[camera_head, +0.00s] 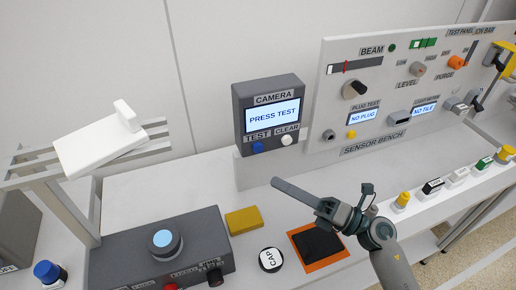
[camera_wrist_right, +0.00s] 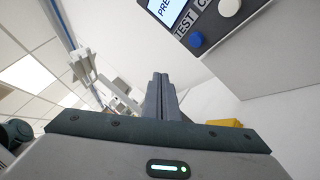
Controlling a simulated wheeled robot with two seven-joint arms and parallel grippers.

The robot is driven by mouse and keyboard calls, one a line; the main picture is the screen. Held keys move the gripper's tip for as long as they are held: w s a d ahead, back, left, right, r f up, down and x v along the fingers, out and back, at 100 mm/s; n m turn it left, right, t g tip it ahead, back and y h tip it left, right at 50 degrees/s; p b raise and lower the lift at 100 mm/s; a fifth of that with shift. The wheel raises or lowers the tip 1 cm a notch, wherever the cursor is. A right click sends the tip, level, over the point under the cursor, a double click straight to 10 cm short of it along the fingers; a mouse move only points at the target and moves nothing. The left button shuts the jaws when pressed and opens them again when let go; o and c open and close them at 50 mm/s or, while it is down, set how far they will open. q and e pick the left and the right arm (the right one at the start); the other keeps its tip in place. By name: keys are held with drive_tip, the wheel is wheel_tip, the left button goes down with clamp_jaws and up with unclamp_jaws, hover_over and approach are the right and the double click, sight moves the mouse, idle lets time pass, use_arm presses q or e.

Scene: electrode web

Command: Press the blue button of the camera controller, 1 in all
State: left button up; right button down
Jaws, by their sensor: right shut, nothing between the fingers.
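The camera controller (camera_head: 270,112) is a dark grey upright box on the bench, with a lit screen reading "PRESS TEST". Its blue button (camera_head: 257,147) sits under the TEST label, left of a white button (camera_head: 287,140) under CLEAR. The blue button also shows in the right wrist view (camera_wrist_right: 196,40), at the upper right. My right gripper (camera_head: 276,183) is shut and empty, in front of and below the controller, with its fingers pointing left. The fingertips are apart from the blue button. My left gripper is in neither view.
A yellow block (camera_head: 243,220), a white CAP piece (camera_head: 271,259) and a dark pad on an orange base (camera_head: 318,243) lie below my gripper. A grey box with a blue dome (camera_head: 165,241) stands at left. The sensor bench panel (camera_head: 410,85) rises at right.

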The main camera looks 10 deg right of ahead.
drive_tip(key=w+a, duration=0.1)
drive_tip(key=w, duration=0.7)
drive_tip(key=shift+w+a+b, duration=0.25)
drive_tip(key=shift+a+b, duration=0.1)
drive_tip(key=shift+b, duration=0.1)
drive_tip(key=shift+w, duration=0.1)
idle(1.8)
drive_tip(key=shift+w+a, duration=0.1)
drive_tip(key=shift+w, duration=0.2)
drive_tip(key=shift+w, duration=0.4)
idle(0.8)
drive_tip(key=shift+s, duration=0.85)
idle(0.3)
drive_tip(key=s, duration=0.2)
drive_tip(key=s+d+p, duration=0.1)
drive_tip(key=s, duration=0.2)
drive_tip(key=shift+d, duration=0.1)
